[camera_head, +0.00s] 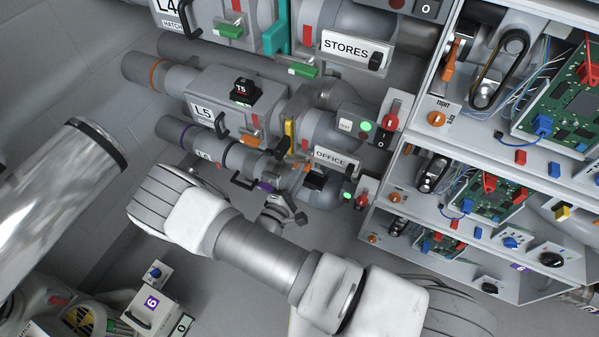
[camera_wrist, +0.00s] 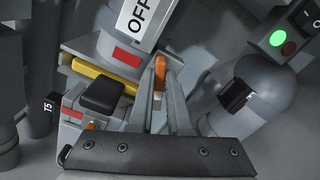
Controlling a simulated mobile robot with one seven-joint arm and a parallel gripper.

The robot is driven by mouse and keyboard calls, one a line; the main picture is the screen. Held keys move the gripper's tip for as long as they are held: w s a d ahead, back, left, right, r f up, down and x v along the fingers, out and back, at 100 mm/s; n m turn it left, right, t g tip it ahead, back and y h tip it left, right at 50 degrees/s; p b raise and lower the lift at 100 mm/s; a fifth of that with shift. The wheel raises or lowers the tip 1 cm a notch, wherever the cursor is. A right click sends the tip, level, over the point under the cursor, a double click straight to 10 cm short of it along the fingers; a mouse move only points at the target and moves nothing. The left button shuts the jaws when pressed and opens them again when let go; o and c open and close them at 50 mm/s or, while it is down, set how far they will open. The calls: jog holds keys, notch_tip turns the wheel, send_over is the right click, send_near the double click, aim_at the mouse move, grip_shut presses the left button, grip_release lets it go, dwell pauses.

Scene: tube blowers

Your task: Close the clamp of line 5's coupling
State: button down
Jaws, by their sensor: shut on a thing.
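My gripper (camera_wrist: 160,85) is shut on an orange lever (camera_wrist: 160,72), beside the OFFICE plate (camera_wrist: 140,22). I take it for the clamp lever of line 5's coupling. A yellow bar (camera_wrist: 92,72) runs across the coupling to its left, next to a red mark (camera_wrist: 127,57). In the head view, line 5 carries the L5 label (camera_head: 202,112), and the yellow bar (camera_head: 289,138) and OFFICE plate (camera_head: 331,158) show beside it. The fingers are small and crowded there; how far the clamp is closed cannot be told.
A black T5 block (camera_head: 242,90) sits on line 5. A switch box (camera_head: 354,125) with a green light stands right of the coupling. Line 4 with the STORES plate (camera_head: 345,46) runs above, another line just below. An electronics cabinet (camera_head: 420,225) stands at right.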

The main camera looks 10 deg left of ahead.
jog(key=m, duration=0.4)
jog(key=shift+s+f+m, duration=0.1)
jog(key=shift+f+m, duration=0.05)
jog(key=shift+m, duration=0.15)
dwell(0.5)
jog(key=c, duration=0.9)
grip_release()
jog(key=shift+o, duration=0.2)
jog(key=p+v, duration=0.2)
jog(key=v, duration=1.5)
jog(key=shift+s, duration=0.15)
